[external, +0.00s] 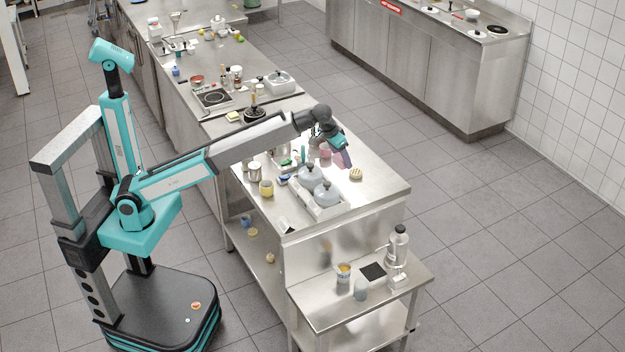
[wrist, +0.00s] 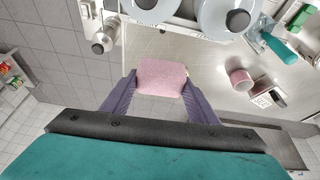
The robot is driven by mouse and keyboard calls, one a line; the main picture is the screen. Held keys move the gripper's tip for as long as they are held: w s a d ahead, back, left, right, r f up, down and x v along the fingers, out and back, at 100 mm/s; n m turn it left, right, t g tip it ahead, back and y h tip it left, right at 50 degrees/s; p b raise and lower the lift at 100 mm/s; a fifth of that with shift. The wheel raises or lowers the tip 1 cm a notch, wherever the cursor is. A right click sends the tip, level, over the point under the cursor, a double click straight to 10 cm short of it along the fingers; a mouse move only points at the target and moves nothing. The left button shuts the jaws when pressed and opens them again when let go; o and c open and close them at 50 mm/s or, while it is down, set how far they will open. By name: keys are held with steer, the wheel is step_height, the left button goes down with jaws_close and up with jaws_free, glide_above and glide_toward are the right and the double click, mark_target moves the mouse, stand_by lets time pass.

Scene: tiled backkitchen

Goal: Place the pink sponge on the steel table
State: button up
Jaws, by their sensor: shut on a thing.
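The pink sponge (wrist: 161,78) is between the two purple fingers of my gripper (wrist: 160,84), which is shut on it. In the external view my gripper (external: 342,158) points downward over the right side of the long steel worktop (external: 378,190); the sponge cannot be clearly made out there. In the wrist view bare steel (wrist: 205,58) shows beyond the sponge, which appears held above it. A lower steel table (external: 325,293) stands at the near end of the worktop.
A tray (external: 325,213) with two lidded grey pots (external: 325,193) sits near my gripper. A pink cup (wrist: 241,79) and a teal-handled tool (wrist: 278,46) lie nearby. A round striped item (external: 356,174) is near the worktop edge. The lower table holds a dispenser (external: 397,246) and a can (external: 344,274).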

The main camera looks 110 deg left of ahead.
steer(key=s+a+n+g+p, duration=0.1)
steer(key=s+a+n+p, duration=0.1)
steer(key=s+a, duration=0.5)
steer(key=s+a+n+y+p, duration=0.1)
steer(key=s+a+p, duration=0.1)
steer(key=a, duration=0.9)
steer(key=s+a+n+g+p, duration=0.1)
steer(key=s+a+n+p, duration=0.1)
steer(key=s+a, duration=0.5)
steer(key=s+a+n+g+p, duration=0.1)
steer(key=s+a+n+p, duration=0.3)
steer(key=s+a, duration=1.4)
steer(key=shift+m, duration=0.4)
steer(key=shift+w+a+f, duration=0.25)
steer(key=shift+w+f, duration=0.1)
steer(key=shift+f, duration=0.55)
steer(key=shift+w+a+f, duration=0.2)
steer(key=shift+w+f, duration=0.1)
steer(key=shift+f, duration=0.55)
steer(key=shift+w+a+f, duration=0.25)
steer(key=shift+w+f, duration=0.1)
steer(key=shift+f, duration=0.55)
steer(key=shift+f+p, duration=1)
steer(key=shift+f, duration=2.1)
steer(key=shift+f, duration=0.15)
steer(key=shift+f+p, duration=0.55)
steer(key=shift+f, duration=1.2)
